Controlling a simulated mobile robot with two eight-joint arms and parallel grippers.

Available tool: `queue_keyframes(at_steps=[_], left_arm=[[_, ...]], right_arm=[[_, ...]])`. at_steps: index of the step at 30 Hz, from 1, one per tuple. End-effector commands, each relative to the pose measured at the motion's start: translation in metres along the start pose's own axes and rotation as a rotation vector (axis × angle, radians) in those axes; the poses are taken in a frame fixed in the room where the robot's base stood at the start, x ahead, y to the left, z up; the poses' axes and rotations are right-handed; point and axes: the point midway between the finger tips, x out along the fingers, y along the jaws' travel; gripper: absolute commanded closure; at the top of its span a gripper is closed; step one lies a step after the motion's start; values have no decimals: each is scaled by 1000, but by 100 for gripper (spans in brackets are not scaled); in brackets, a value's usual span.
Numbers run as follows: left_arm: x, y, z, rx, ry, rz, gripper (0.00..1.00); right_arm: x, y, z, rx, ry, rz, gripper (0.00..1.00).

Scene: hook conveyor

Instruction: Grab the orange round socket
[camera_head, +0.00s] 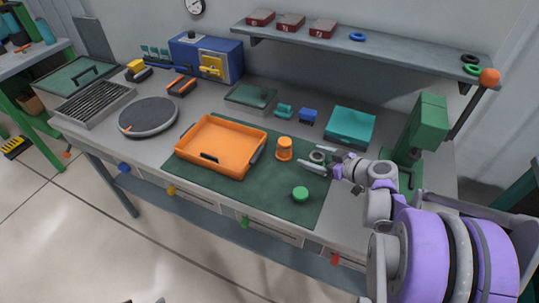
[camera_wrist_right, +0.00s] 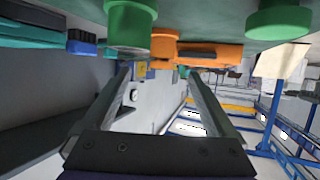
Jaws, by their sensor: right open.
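The orange round socket (camera_head: 284,148) stands upright on the dark green mat, just right of the orange tray. In the right wrist view it (camera_wrist_right: 164,43) shows beyond the fingertips, partly behind a green round piece with a grey end (camera_wrist_right: 129,25). My right gripper (camera_head: 318,163) is open, to the right of the orange socket and apart from it. A grey-topped round piece (camera_head: 318,156) is close to its fingers; whether they touch cannot be told. Small dark parts at the bottom edge of the head view may be my left gripper, mostly cut off.
A green round piece (camera_head: 300,194) sits nearer the mat's front. The orange tray (camera_head: 240,172) is empty. A teal box (camera_head: 350,128) and a green machine (camera_head: 420,135) stand behind and right of my right gripper. The mat's front right is mostly clear.

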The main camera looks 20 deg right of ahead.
Motion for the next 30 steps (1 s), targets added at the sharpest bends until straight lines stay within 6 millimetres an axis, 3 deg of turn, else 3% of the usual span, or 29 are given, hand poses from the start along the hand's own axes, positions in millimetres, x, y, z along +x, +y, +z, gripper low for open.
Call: queue_keyframes(at_steps=[6, 14, 21, 30], left_arm=[[0, 0, 0, 0, 0, 0, 12], [-1, 0, -1, 0, 1, 0, 12], [-4, 0, -4, 0, 3, 0, 12], [-4, 0, -4, 0, 3, 0, 12]], right_arm=[[35, -1, -1, -3, 2, -4, 8], [58, -2, -1, -1, 1, -2, 8], [92, -9, -1, -1, 1, -3, 8], [105, -9, 0, -1, 1, 0, 8]])
